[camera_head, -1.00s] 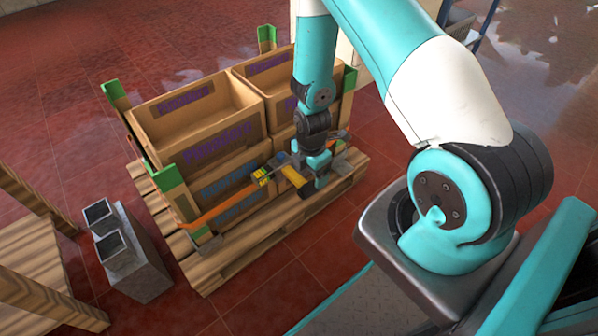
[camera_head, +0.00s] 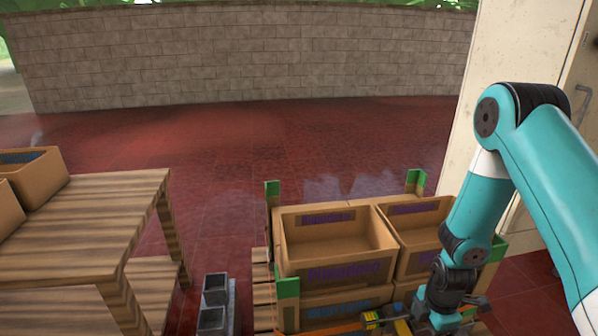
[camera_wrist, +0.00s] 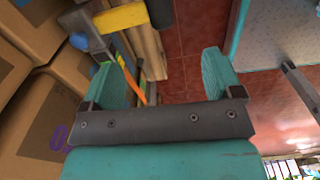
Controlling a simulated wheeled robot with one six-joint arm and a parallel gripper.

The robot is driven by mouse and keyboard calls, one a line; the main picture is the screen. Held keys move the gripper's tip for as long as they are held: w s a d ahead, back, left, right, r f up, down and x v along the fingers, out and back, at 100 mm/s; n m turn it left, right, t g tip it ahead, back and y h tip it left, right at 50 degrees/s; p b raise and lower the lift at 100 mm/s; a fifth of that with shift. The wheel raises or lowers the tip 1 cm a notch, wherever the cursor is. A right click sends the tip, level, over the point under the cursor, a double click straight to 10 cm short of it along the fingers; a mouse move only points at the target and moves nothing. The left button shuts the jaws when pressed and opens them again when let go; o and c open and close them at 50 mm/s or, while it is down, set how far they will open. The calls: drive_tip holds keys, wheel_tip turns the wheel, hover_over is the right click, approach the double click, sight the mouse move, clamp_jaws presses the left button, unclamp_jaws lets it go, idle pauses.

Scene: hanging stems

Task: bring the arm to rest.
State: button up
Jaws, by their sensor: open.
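My gripper (camera_wrist: 165,78) is open in the wrist view, with two teal fingers spread apart and nothing between them. My arm (camera_head: 470,225) reaches down in front of the boxes in the head view, and its lower end is close to the bottom edge. A yellow-handled tool (camera_wrist: 122,17) on an orange strap (camera_wrist: 141,82) lies just beyond the fingers in the wrist view. I cannot tell whether a finger touches it. The tool's yellow part (camera_head: 402,326) also shows at the bottom of the head view.
Open cardboard boxes (camera_head: 338,270) stand stacked on a pallet (camera_head: 262,290) with green corner posts (camera_head: 287,288). A wooden table (camera_head: 90,215) is at left, with grey hollow blocks (camera_head: 214,290) between. A pale cabinet (camera_head: 530,60) stands at right. Red floor (camera_head: 230,160) behind is clear.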

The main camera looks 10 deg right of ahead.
drive_tip(key=s+a+r+m+y, duration=0.1)
drive_tip(key=a+r+m, duration=0.2)
drive_tip(key=a+r, duration=0.6)
drive_tip(key=a+r+m+y, duration=0.1)
drive_tip(key=a+r+m, duration=0.25)
drive_tip(key=r, duration=0.95)
drive_tip(key=s+a+r+m+y, duration=0.1)
drive_tip(key=s+a+r+m, duration=0.1)
drive_tip(key=s+a+r, duration=0.35)
drive_tip(key=s+a+r+m+y, duration=0.1)
drive_tip(key=s+a+r+m, duration=0.1)
drive_tip(key=s+r, duration=0.6)
wheel_tip(320, 180, up, 26)
drive_tip(key=s+p, duration=0.1)
drive_tip(key=p, duration=2.5)
drive_tip(key=shift+s, duration=0.35)
